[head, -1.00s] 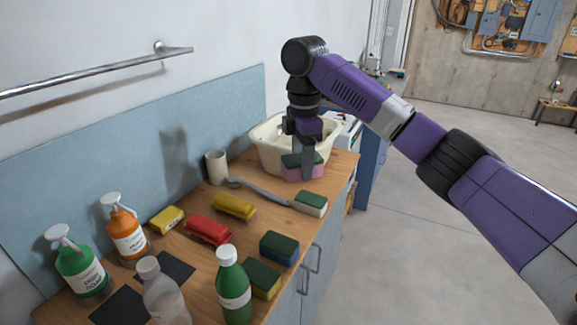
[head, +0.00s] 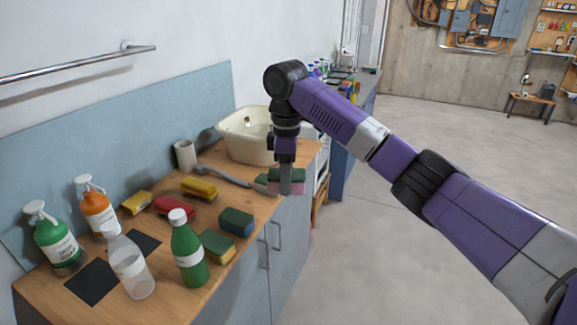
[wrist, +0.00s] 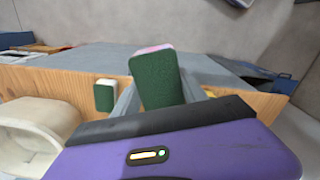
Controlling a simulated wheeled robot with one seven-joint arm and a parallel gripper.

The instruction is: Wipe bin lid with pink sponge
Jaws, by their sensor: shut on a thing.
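The pink sponge (head: 289,188) has a dark green scouring top and is held in my gripper (head: 286,183). My gripper points down and is shut on it, near the counter's right front edge and raised in front of the cream basin. In the wrist view the sponge's green face (wrist: 157,82) stands between my fingers, with a little pink at its top edge. A finger covers part of the sponge in the head view. I cannot make out a bin lid in either view.
The wooden counter (head: 225,168) carries the cream basin (head: 243,137), a white cup (head: 185,155), a grey-handled brush (head: 232,176), several other sponges and bottles. A pale green-topped sponge (head: 262,181) lies close behind the held one. Open concrete floor (head: 400,165) is to the right.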

